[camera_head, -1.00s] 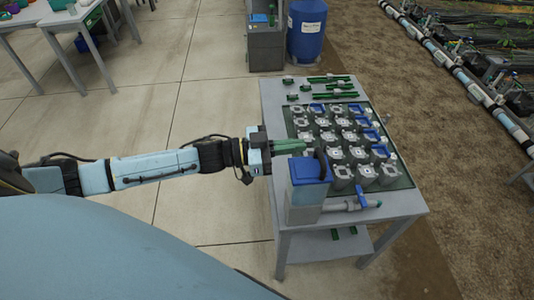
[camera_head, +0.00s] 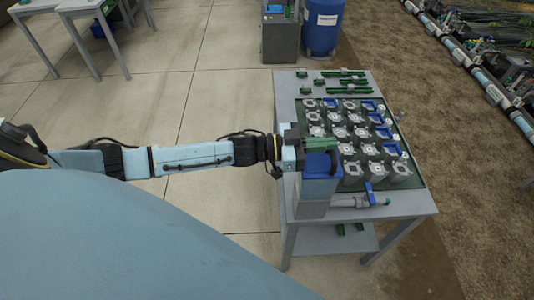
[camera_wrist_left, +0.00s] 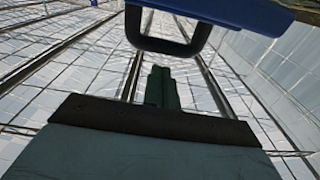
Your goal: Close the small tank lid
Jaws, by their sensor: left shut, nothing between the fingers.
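The small tank (camera_head: 312,198) is a grey box at the front left corner of the table. Its blue lid (camera_head: 316,166) shows at the top, with a dark loop handle (camera_head: 333,163) at its right side. I cannot tell the lid's exact angle. My left gripper (camera_head: 334,144) is at the far side of the lid; its green fingers are shut and empty. In the left wrist view, the blue lid's edge (camera_wrist_left: 245,14) and dark handle (camera_wrist_left: 160,43) are at the top, above the shut fingertips (camera_wrist_left: 160,72). Contact is unclear. My right gripper is not in view.
The grey table (camera_head: 395,217) holds a green mat with several grey and blue blocks close to the right of the tank. A pipe with a blue valve handle (camera_head: 369,194) lies in front. A blue barrel (camera_head: 322,30) stands behind the table.

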